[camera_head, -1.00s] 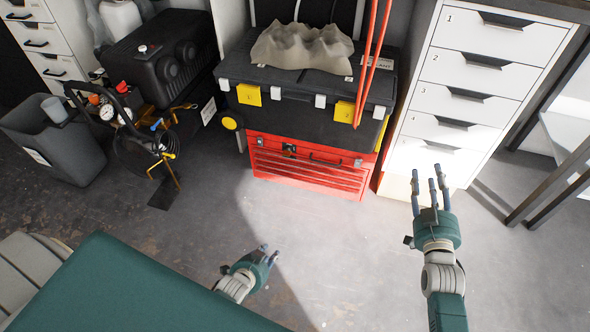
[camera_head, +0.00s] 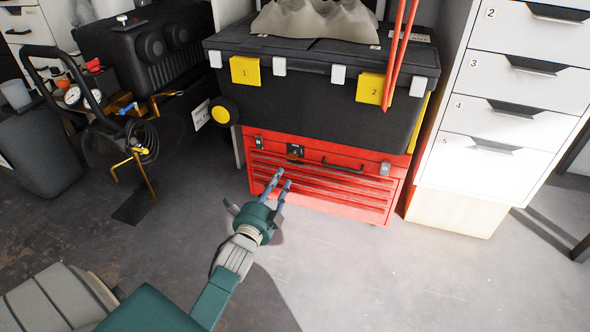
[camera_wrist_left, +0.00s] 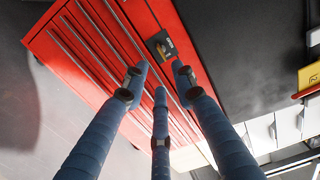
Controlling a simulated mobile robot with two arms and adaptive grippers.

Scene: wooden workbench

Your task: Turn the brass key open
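The red tool chest (camera_head: 320,185) stands on the floor under a black case. On its upper front is a small dark lock plate (camera_head: 295,151) with a tiny brass-coloured part, likely the key; its turn angle is too small to read. The lock plate also shows in the left wrist view (camera_wrist_left: 161,45), with the brass key (camera_wrist_left: 160,47) on it. My left gripper (camera_head: 268,188) is in front of the chest, below and left of the lock, apart from it. Its blue fingers (camera_wrist_left: 160,78) are spread and empty, pointing towards the chest. My right gripper is out of view.
A black case (camera_head: 320,105) with yellow and white latches rests on the chest. A white drawer cabinet (camera_head: 490,150) stands at right. A compressor with hoses (camera_head: 120,130) and a grey bin (camera_head: 40,150) stand at left. The floor before the chest is clear.

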